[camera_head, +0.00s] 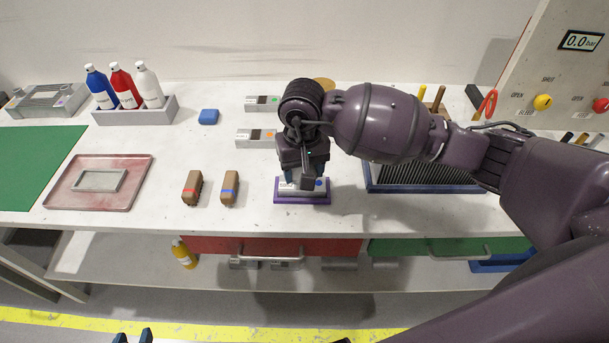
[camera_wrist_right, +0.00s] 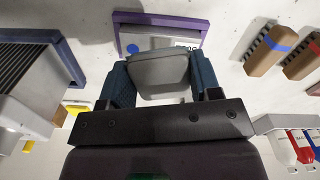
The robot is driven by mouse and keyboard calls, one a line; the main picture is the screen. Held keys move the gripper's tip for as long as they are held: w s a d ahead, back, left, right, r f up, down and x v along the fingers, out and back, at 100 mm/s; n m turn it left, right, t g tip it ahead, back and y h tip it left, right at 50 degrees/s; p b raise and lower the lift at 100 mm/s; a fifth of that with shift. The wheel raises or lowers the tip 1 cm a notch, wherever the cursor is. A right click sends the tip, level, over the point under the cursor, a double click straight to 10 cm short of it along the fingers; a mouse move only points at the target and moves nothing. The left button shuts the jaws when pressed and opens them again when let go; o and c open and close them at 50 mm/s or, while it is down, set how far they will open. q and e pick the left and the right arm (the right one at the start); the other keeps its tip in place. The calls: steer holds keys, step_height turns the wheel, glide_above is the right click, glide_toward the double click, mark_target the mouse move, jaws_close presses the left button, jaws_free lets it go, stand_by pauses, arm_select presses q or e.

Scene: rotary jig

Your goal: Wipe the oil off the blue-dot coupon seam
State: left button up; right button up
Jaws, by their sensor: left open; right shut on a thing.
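The blue-dot coupon (camera_head: 311,185) lies on a purple-edged holder (camera_head: 300,200) near the front edge of the bench. In the right wrist view the coupon (camera_wrist_right: 160,38) shows its blue dot and dark print inside the purple frame (camera_wrist_right: 200,24). My right gripper (camera_head: 303,178) is above the coupon and hides much of it. In its wrist view, my right gripper (camera_wrist_right: 160,78) is shut on a grey pad (camera_wrist_right: 158,72), which overlaps the coupon; contact is unclear. The seam and any oil are hidden.
Two brown blocks with red (camera_head: 192,188) and blue (camera_head: 229,187) bands stand left of the holder. Two other coupons (camera_head: 263,103) (camera_head: 256,138) lie behind. A finned rack (camera_head: 415,178) stands close right. A reddish tray (camera_head: 65,194) and bottles (camera_head: 122,86) are left.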

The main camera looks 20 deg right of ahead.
steer(key=shift+r+p, duration=0.35)
steer(key=shift+r, duration=1)
steer(key=shift+f, duration=0.1)
